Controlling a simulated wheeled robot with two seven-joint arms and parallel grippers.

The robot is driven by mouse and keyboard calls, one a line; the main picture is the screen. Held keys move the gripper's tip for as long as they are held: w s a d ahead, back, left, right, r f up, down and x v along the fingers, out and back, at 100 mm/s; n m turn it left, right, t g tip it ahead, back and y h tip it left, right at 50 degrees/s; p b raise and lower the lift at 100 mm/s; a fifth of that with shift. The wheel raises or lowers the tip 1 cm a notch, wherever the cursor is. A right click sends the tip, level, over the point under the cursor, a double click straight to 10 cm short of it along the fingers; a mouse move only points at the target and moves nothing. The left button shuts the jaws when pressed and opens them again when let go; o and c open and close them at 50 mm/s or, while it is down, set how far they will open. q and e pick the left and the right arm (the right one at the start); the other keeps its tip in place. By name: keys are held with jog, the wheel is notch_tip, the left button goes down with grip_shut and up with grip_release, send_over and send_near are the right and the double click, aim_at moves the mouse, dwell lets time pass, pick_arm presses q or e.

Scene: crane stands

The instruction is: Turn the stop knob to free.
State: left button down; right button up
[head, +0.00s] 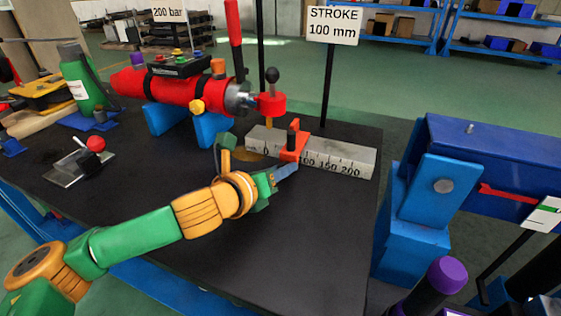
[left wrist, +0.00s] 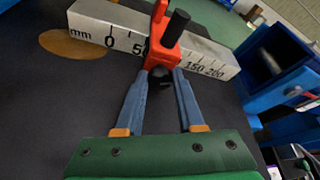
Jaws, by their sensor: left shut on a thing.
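The orange-red stop (head: 293,148) straddles the grey mm scale bar (head: 340,159), near the 100 mark; it also shows in the left wrist view (left wrist: 156,32). A black post (left wrist: 176,28) stands up from the stop. The dark stop knob (left wrist: 160,78) sits low on the stop's near face. My left gripper (head: 294,166) reaches the stop from the front, and its blue-grey fingertips (left wrist: 162,74) are shut on the knob from both sides. The knob's marking and turned position cannot be made out, as the fingers partly hide it. My right gripper is not in view.
A red cylinder (head: 180,90) on blue supports lies behind, its rod end (head: 271,104) near the bar. A sign (head: 333,26) reads "STROKE 100 mm". A blue machine (head: 440,180) stands at the right. The black tabletop (head: 300,240) in front is clear.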

pick_arm(q)
jog(key=shift+n+h+p, duration=0.3)
jog(key=shift+n+p, duration=0.1)
jog(key=shift+n, duration=0.4)
jog(key=c, duration=0.5)
grip_release()
jog(key=shift+c, duration=0.2)
jog(key=shift+f, duration=0.1)
